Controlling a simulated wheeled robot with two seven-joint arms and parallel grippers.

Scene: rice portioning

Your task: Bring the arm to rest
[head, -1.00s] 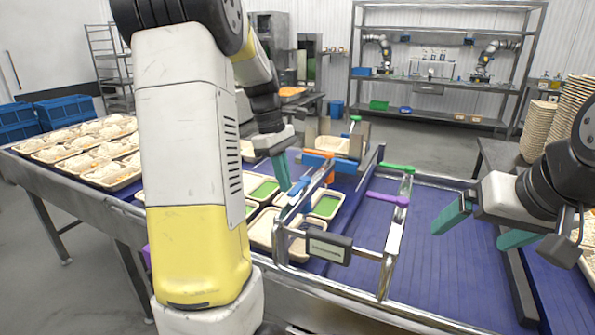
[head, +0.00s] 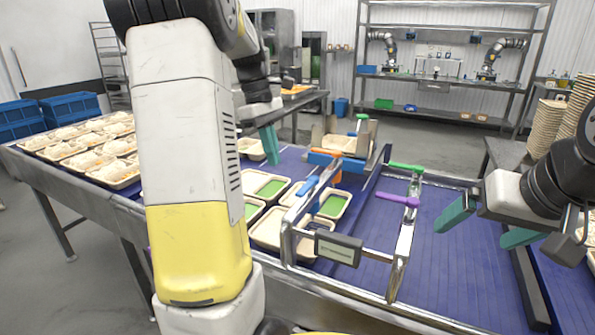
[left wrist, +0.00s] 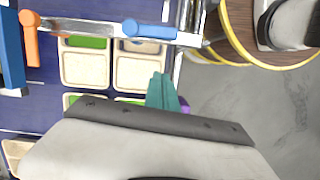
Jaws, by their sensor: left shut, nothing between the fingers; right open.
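My left gripper (head: 269,144) hangs over the blue conveyor, left of the metal guide frame, with its teal fingers together and nothing between them. In the left wrist view the shut fingertips (left wrist: 163,90) show near the conveyor's edge, above and beside the trays. My right gripper (head: 487,226) is over the right part of the belt, its teal fingers spread and empty. My white and yellow left arm covers part of the conveyor in the head view.
Trays with green contents (head: 333,205) lie beneath the metal guide frame (head: 404,250). Rice-filled trays (head: 90,150) stand at the left. Stacked trays (head: 550,130) are at the right. The blue belt (head: 450,280) right of the frame is clear.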

